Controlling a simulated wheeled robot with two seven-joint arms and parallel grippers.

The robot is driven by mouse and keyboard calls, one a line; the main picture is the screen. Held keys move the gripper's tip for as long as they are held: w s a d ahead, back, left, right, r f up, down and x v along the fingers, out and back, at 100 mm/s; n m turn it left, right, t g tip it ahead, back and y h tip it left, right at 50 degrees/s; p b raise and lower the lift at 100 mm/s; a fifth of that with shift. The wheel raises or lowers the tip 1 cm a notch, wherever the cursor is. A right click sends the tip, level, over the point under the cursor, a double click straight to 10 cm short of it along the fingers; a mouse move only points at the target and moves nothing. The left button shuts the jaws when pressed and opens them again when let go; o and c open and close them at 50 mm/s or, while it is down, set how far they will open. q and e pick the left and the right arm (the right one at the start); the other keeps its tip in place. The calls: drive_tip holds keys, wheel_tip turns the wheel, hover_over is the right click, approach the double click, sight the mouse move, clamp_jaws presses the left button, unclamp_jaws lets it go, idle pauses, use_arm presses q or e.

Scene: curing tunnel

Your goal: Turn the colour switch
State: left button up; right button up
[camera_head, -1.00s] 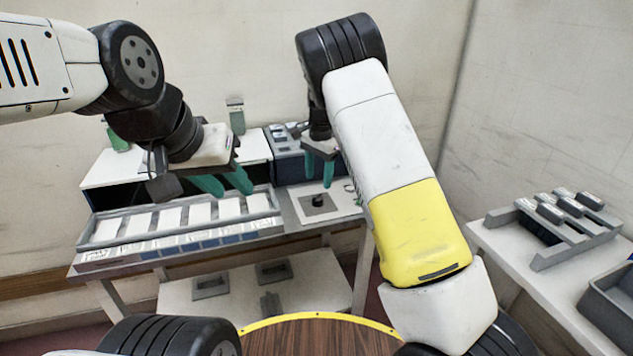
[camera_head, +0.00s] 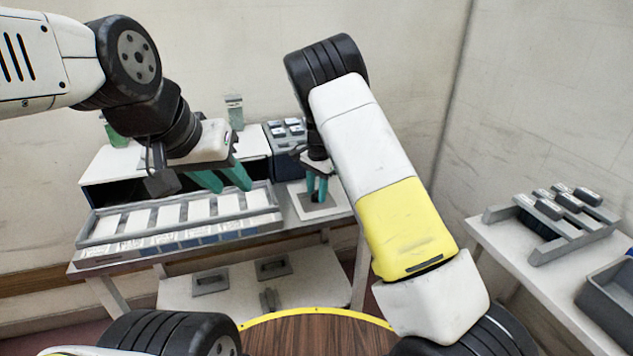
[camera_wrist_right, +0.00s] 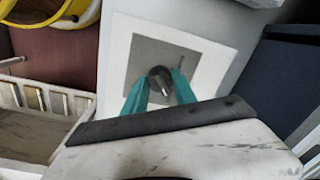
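The colour switch shows in the right wrist view as a round dark knob (camera_wrist_right: 160,80) with a pale mark, on a grey square in a white panel (camera_wrist_right: 117,62). In the head view the panel (camera_head: 330,208) lies at the table's right end, and the fingers largely hide the knob. My right gripper (camera_head: 317,197) points down over the switch. In the wrist view its green fingers (camera_wrist_right: 160,82) stand apart on either side of the knob; I cannot tell whether they touch it. My left gripper (camera_head: 230,186) is open and empty above the rack of white cards.
The rack (camera_head: 95,232) fills the table's left part. A grey-blue box with buttons (camera_head: 288,134) stands behind the panel. A side table (camera_head: 490,238) at the right carries a dark slotted holder (camera_head: 560,240) and a grey bin (camera_head: 610,300).

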clamp_jaws()
drive_tip(key=shift+n, duration=0.3)
drive_tip(key=n, duration=0.4)
drive_tip(key=shift+w, duration=0.1)
drive_tip(key=n, duration=0.4)
drive_tip(key=shift+n, duration=0.4)
drive_tip(key=n, duration=0.5)
drive_tip(key=shift+n+g, duration=0.3)
drive_tip(key=shift+n, duration=2.5)
drive_tip(key=o, duration=0.6)
unclamp_jaws()
